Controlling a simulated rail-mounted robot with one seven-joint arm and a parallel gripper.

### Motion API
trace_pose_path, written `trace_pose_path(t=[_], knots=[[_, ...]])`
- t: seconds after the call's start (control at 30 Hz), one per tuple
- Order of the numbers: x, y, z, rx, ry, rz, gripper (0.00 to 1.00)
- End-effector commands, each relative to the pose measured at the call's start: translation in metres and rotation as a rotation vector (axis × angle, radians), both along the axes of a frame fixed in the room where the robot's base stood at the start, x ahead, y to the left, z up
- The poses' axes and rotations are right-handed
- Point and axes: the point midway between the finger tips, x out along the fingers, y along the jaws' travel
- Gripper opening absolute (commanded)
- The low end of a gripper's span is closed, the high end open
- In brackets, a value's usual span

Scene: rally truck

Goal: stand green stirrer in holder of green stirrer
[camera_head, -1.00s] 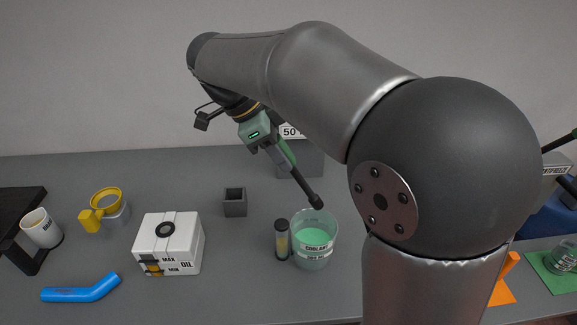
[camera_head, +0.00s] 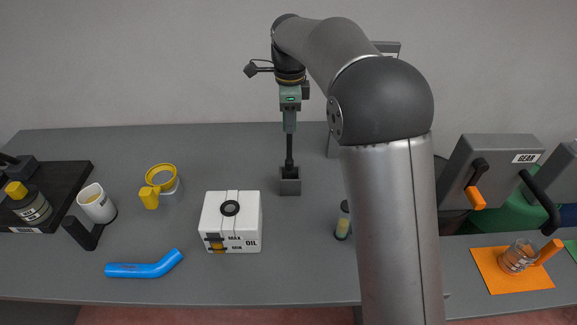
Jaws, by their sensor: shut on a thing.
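My gripper (camera_head: 289,124) is above the middle of the grey bench, pointing straight down and shut on the green stirrer (camera_head: 289,150). The stirrer hangs upright, with its dark shaft and thicker dark lower end below the fingers. Its grip portion is mostly hidden by the gripper. The holder (camera_head: 290,187) is a small dark grey square block with an open top. The stirrer's lower end is at the holder's opening; I cannot tell how deep it sits or whether it touches.
A white oil box (camera_head: 230,235) stands in front left of the holder.

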Motion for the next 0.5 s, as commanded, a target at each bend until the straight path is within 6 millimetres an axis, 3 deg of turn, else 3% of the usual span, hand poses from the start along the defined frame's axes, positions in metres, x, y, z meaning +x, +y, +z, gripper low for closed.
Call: trace_pose_path(t=[0.1,0.5], knots=[[-0.001,-0.001,-0.023,-0.001,0.005,-0.001,0.08],[-0.001,-0.001,-0.073,-0.003,0.004,-0.001,0.08]])
